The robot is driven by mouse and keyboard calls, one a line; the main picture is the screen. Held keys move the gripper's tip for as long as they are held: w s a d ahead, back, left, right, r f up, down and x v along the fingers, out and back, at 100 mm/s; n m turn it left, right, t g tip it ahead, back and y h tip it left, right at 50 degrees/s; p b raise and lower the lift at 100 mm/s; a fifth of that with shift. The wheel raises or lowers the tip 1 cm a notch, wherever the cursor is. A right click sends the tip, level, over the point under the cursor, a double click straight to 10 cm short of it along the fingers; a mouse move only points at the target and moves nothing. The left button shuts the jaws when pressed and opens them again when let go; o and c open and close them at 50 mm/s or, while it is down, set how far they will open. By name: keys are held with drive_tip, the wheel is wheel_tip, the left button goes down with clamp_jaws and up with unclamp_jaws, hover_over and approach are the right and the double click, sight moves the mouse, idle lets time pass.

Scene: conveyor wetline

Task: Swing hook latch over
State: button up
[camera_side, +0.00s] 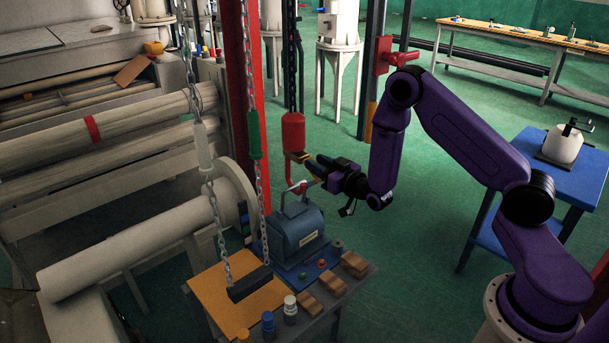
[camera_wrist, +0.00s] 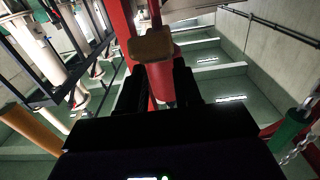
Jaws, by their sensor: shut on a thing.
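A red hook block (camera_side: 293,131) hangs from a dark chain, with a tan-yellow piece (camera_side: 297,156) at its lower end. My gripper (camera_side: 311,168) is beside this lower end, reaching in from the right. In the wrist view the dark fingers of my gripper (camera_wrist: 158,82) stand either side of the red block (camera_wrist: 160,78), and the tan piece (camera_wrist: 150,45) shows at their tips. The gripper is shut on the tan piece, as far as I can see. The fingers hide part of the contact, and I cannot make out the latch's exact shape.
A blue machine (camera_side: 297,232) with a curved handle stands close below my gripper. Wooden blocks (camera_side: 327,284) and small bottles (camera_side: 290,308) sit on its bench. More chains (camera_side: 254,190) hang at the left, near a red post (camera_side: 244,80).

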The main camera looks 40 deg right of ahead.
drive_tip(key=o, duration=0.8)
drive_tip(key=shift+r, duration=0.15)
drive_tip(key=shift+s, duration=3.55)
drive_tip(key=shift+a, duration=0.1)
